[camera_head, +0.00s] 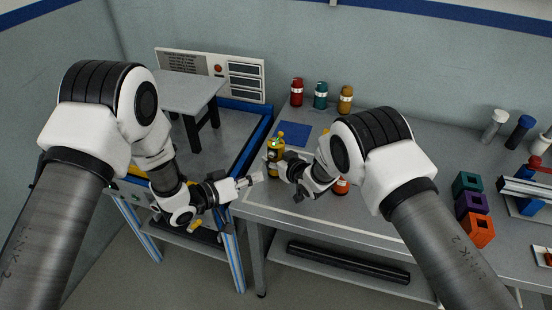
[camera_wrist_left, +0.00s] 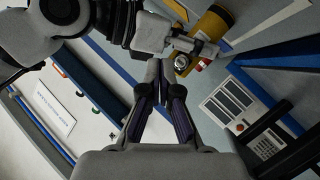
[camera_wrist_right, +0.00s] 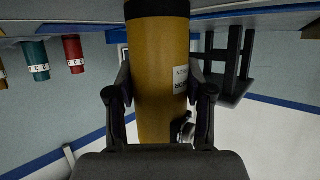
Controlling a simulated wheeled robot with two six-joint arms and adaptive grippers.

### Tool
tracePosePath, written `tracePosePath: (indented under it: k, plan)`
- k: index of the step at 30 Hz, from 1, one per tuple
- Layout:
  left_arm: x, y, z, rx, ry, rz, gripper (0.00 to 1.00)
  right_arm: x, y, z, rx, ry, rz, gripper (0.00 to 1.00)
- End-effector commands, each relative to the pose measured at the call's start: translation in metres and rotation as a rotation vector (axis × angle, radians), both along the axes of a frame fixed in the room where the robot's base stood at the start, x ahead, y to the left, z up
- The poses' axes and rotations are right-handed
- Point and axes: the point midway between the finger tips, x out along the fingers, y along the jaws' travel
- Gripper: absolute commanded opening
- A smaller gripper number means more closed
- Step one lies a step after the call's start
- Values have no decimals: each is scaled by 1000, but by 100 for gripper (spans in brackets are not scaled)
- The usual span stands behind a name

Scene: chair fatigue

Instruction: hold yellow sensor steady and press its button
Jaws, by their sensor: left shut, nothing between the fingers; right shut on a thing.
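The yellow sensor (camera_head: 274,152) is a yellow cylinder with a dark end, near the front left edge of the grey table in the head view. My right gripper (camera_head: 279,171) is shut around its body; in the right wrist view the sensor (camera_wrist_right: 160,65) stands between both fingers, with a small silver round part (camera_wrist_right: 187,130) on its side. My left gripper (camera_head: 254,179) is shut and empty, just left of the sensor. In the left wrist view, the left fingertips (camera_wrist_left: 160,72) are close to the sensor (camera_wrist_left: 212,27) and its silver round part (camera_wrist_left: 182,62); whether they touch is unclear.
Red (camera_head: 297,92), teal (camera_head: 321,95) and yellow-brown (camera_head: 345,98) bottles stand at the back. A blue mat (camera_head: 297,134) lies behind the sensor. A red-orange bottle (camera_head: 341,186) is beside my right arm. Teal, purple and orange blocks (camera_head: 472,205) stand to the right.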

Motion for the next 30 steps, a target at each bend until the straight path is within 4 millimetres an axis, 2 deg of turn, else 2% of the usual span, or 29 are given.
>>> tracePosePath:
  k: [3, 6, 11, 14, 24, 30]
  plan:
    - [-6, -6, -6, 87, -79, -195, 0, 0, 0, -1, -1, 2, 0, 13]
    - [-9, -1, -12, 135, -126, -308, 0, 0, 0, -1, -1, 2, 0, 13]
    - [-3, 8, -17, 134, -132, -318, 0, 0, 0, -1, -1, 2, 0, 13]
    - [6, 4, -18, 134, -133, -319, 0, 0, 0, -1, -1, 2, 0, 13]
    - [58, -17, -18, 132, -132, -317, 0, 0, 0, -1, -1, 2, 0, 13]
    - [73, -24, -17, 133, -130, -318, 0, 0, 0, -1, -1, 1, 0, 13]
